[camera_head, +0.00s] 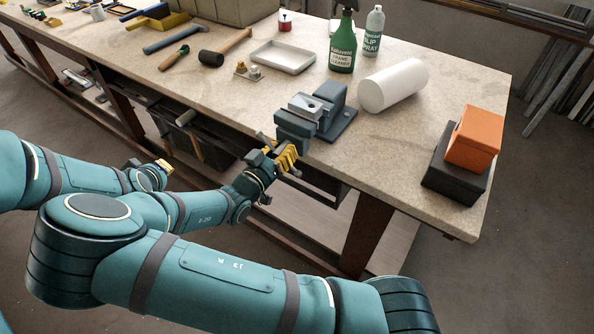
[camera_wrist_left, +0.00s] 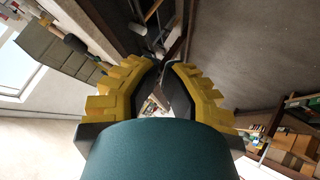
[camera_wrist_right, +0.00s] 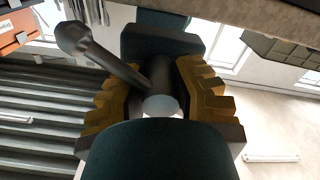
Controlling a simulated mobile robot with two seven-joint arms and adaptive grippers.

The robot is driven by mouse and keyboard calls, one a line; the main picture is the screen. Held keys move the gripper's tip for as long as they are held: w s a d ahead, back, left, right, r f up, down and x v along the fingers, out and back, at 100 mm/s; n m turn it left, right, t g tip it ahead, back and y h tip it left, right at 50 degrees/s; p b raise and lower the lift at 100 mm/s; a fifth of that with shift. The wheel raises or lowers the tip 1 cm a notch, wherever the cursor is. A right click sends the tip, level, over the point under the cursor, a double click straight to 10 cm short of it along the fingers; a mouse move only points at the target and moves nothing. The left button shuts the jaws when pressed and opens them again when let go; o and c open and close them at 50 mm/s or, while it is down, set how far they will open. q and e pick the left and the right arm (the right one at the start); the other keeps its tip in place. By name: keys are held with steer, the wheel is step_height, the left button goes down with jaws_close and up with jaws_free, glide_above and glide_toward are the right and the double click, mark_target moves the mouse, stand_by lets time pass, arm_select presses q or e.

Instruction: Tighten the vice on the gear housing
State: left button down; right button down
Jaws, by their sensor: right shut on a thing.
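The blue-grey vice (camera_head: 327,117) is fixed at the bench's front edge. A lighter grey metal part (camera_head: 305,105), which looks like the gear housing, sits between its jaws; I cannot tell how tightly. My right gripper (camera_head: 286,158) is at the vice's front and is shut on its handle. In the right wrist view the grey handle bar (camera_wrist_right: 113,62) with a round knob slants up left from between the fingers (camera_wrist_right: 160,95). My left gripper (camera_head: 162,167) is away from the vice, in front of the bench. Its fingers (camera_wrist_left: 165,70) are close together with nothing clearly held.
A white roll (camera_head: 393,86), a green spray bottle (camera_head: 343,42) and a light tray (camera_head: 283,57) stand behind the vice. A mallet (camera_head: 223,50) lies farther left. An orange box (camera_head: 474,138) on a dark box (camera_head: 453,170) is at the right corner.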

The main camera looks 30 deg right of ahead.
arm_select(q)
steer(key=w+d+r+t, duration=0.25)
steer(key=d+r, duration=0.35)
steer(key=r, duration=0.4)
arm_select(e)
steer(key=shift+s+d+f, duration=0.1)
steer(key=shift+s+f, duration=0.15)
arm_select(q)
steer(key=m+g+h, duration=0.1)
steer(key=g+h, duration=0.1)
steer(key=g, duration=0.4)
glide_above(297, 173)
steer(key=w+a, duration=0.2)
steer(key=w, duration=0.3)
steer(key=shift+s+d+r, duration=0.1)
steer(key=shift+s+r, duration=0.1)
steer(key=shift+r, duration=0.2)
steer(key=s+d+n+y, duration=0.25)
steer(key=s+y, duration=0.45)
steer(key=s, duration=0.6)
steer(key=shift+m, duration=0.35)
steer(key=x, duration=0.9)
steer(key=w+x, duration=0.1)
steer(key=x, duration=0.3)
steer(key=shift+w+d, duration=0.1)
steer(key=shift+w, duration=0.05)
